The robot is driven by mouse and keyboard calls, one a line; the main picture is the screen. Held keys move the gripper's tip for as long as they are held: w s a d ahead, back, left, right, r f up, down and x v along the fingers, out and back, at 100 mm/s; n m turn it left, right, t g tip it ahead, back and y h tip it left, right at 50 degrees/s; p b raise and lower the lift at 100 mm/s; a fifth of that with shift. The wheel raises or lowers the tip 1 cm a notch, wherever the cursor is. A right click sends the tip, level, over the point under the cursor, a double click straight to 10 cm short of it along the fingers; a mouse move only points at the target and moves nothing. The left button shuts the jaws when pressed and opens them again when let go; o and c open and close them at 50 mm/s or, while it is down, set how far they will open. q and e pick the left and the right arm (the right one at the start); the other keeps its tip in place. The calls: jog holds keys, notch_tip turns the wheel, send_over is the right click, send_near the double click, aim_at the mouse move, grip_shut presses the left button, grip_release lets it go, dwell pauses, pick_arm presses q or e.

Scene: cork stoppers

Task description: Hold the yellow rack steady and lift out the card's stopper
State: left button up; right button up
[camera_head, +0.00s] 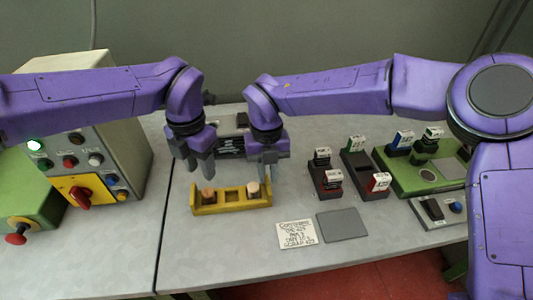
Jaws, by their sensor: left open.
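The yellow rack (231,206) stands on the grey table with a row of square wells. A dark brown stopper (208,195) stands in its left part and a pale cork stopper (253,188) in its right part; a middle well looks empty. My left gripper (198,172) is open, just behind and above the rack's left end. My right gripper (267,173) is pointed down by the rack's right end, close to the pale stopper. Its finger gap and any contact are unclear. A white handwritten card (297,235) lies in front; its writing is too small to read surely.
A grey plate (342,224) lies right of the card. Dark racks (326,180) with labelled blocks and a green board (420,175) stand to the right. A control box (100,160) stands at left. A dark device (230,144) is behind the grippers.

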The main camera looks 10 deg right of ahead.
aim_at(207, 191)
jog(key=shift+s+f, duration=0.15)
jog(key=shift+f, duration=1.25)
grip_shut()
pick_arm(q)
jog(key=shift+r, duration=0.3)
jog(key=shift+c, duration=0.3)
jog(key=f, duration=0.1)
jog(key=f+m, duration=0.1)
jog(key=f, duration=0.1)
jog(key=shift+a+f+m, duration=0.1)
jog(key=shift+a+m, duration=0.1)
jog(key=shift+m, duration=0.1)
jog(key=f, duration=0.6)
jog(key=shift+d, duration=0.2)
jog(key=c, duration=0.7)
